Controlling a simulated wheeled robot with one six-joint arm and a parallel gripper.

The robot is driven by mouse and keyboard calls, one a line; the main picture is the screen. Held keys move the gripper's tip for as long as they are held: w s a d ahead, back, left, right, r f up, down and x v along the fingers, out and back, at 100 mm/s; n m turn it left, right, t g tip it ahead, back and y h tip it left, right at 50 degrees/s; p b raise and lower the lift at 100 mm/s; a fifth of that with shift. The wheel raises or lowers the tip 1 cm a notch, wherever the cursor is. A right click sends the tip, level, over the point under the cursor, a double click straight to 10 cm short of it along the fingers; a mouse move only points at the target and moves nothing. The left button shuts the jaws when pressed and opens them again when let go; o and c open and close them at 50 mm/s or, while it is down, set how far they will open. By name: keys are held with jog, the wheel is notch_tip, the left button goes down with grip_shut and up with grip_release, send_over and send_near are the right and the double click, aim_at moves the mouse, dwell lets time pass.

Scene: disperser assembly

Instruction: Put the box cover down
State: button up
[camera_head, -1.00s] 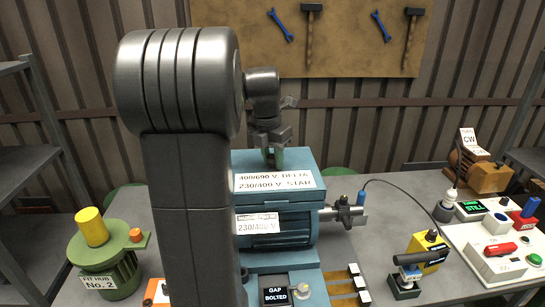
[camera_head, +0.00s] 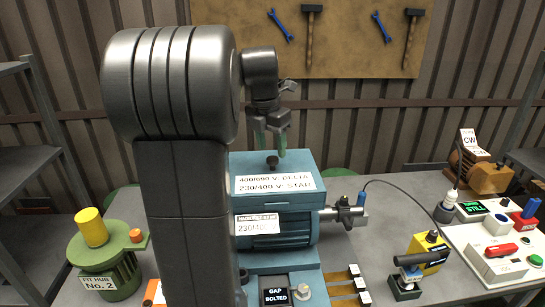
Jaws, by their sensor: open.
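The box cover (camera_head: 301,166) is a blue lid with a white label reading "400/690 V: DELTA, 230/400 V: STAR". It sits on top of the blue motor (camera_head: 288,222) in the middle of the table. A small dark knob (camera_head: 272,162) stands on the cover. My gripper (camera_head: 271,152) points down just above the cover. Its two greenish fingers are apart, one on each side above the knob, and it holds nothing. My arm hides the left part of the motor.
A green hub labelled "FIT HUB No.2" (camera_head: 108,272) stands at left. A metal shaft (camera_head: 345,214) juts right from the motor. A yellow tool (camera_head: 427,252) and a white panel (camera_head: 495,262) lie at right. Bare grey table (camera_head: 385,210) shows between.

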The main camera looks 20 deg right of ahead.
notch_tip(320, 180, up, 7)
jog(key=a, duration=0.1)
jog(key=shift+s+r, duration=0.2)
jog(key=shift+s, duration=0.1)
